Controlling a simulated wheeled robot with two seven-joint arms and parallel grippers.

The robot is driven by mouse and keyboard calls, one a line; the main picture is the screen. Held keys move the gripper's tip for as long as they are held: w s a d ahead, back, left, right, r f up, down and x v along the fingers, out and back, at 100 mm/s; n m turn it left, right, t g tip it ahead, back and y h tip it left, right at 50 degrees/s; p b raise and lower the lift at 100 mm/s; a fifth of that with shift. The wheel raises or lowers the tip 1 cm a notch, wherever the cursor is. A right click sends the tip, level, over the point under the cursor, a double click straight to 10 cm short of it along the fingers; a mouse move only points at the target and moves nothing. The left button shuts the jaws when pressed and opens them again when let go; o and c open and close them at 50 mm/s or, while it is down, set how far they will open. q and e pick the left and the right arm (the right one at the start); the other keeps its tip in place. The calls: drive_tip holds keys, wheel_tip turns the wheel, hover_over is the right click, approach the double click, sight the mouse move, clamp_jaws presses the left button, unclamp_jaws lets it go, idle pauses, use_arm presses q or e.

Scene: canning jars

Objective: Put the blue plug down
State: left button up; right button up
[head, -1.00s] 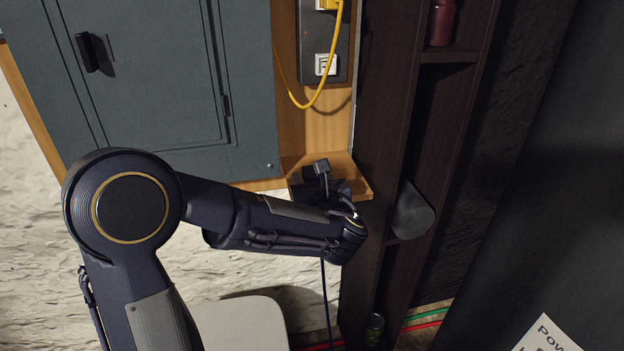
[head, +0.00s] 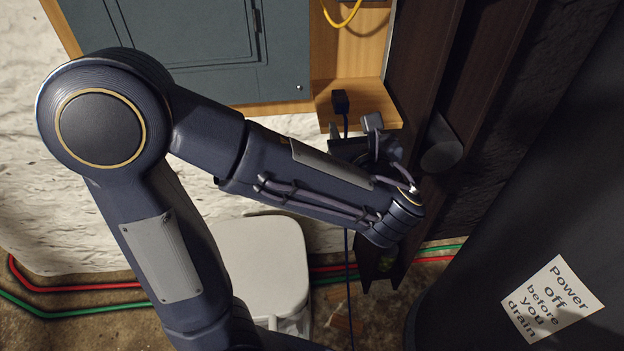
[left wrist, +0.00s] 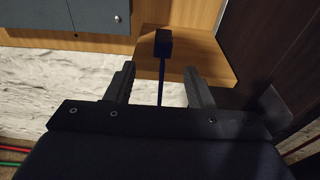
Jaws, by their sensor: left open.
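The blue plug (head: 340,100) sits on the small wooden shelf (head: 362,92), its dark cord hanging down over the front edge. In the left wrist view the plug (left wrist: 163,42) is just beyond the fingertips, with the cord running down between the fingers. My left gripper (head: 354,130) is open and in front of the shelf, apart from the plug. It also shows in the left wrist view (left wrist: 160,72), its two fingers spread and empty. My forearm and wrist hide part of the gripper in the head view. My right gripper is not in view.
A grey-blue cabinet (head: 205,50) is left of the shelf, and a dark wooden rack (head: 420,60) stands close on the right. A yellow cable (head: 345,20) hangs above. A white stool (head: 260,262) and red and green floor lines lie below.

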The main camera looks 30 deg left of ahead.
use_arm(q)
drive_tip(key=s+a+f+n+g+h, duration=0.3)
drive_tip(key=s+a+f+n+g, duration=0.25)
drive_tip(key=s+n, duration=0.25)
drive_tip(key=s+a+f+n+g+h, duration=0.2)
drive_tip(key=s+a+f+n+g, duration=0.2)
drive_tip(key=s+f+n, duration=0.3)
drive_tip(key=s+d+r+n+t+h, duration=0.2)
drive_tip(key=s+d+n+h, duration=0.3)
drive_tip(key=n, duration=1)
drive_tip(key=d+h, duration=0.3)
drive_tip(key=shift+s+r+h, duration=0.15)
drive_tip(key=shift+s+h, duration=0.15)
drive_tip(key=shift+s, duration=0.1)
drive_tip(key=shift+d+t, duration=0.1)
drive_tip(key=shift+t, duration=0.15)
